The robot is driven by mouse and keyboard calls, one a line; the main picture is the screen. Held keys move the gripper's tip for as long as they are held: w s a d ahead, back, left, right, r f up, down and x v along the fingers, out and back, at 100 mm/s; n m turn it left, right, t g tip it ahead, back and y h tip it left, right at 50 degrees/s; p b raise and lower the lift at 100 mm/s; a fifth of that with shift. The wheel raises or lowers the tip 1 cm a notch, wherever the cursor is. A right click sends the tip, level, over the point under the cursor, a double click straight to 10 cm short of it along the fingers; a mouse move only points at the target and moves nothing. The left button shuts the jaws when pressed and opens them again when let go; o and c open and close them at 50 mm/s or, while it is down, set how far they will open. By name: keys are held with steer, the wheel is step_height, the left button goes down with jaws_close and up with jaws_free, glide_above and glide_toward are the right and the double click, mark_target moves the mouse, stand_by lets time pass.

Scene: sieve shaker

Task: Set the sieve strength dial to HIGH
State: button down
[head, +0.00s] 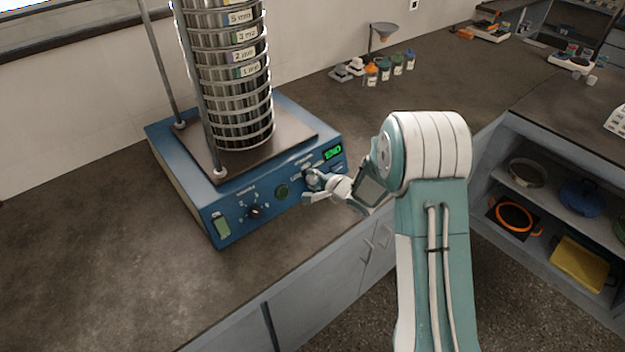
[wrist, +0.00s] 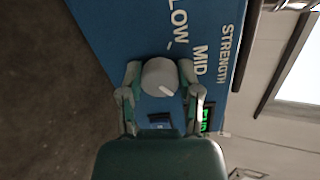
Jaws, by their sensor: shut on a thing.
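The strength dial is a round grey knob (wrist: 158,76) with a short white mark on the blue panel of the sieve shaker (head: 185,200). In the wrist view the labels LOW, MID and STRENGTH show beside it; no HIGH label is visible there. The white mark points down and right in that view, away from LOW and past MID. My gripper (wrist: 160,82) is shut on the dial, with one finger on each side. In the head view my gripper (head: 312,188) is at the right part of the panel and mostly hides the dial.
The panel also holds a green switch (head: 223,227), a black knob (head: 254,211), a dark green button (head: 282,191) and a lit green display (head: 332,153). A tall sieve stack (head: 235,85) stands on the shaker between metal rods. The counter at left is clear.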

steer(key=shift+d+f+m, duration=0.1)
steer(key=shift+f+m, duration=0.05)
steer(key=shift+m, duration=0.45)
steer(key=shift+c, duration=1.5)
jaws_free()
steer(key=shift+s+d+r, duration=0.25)
steer(key=shift+s+d, duration=0.05)
steer(key=v, duration=1.1)
steer(key=shift+f, duration=0.1)
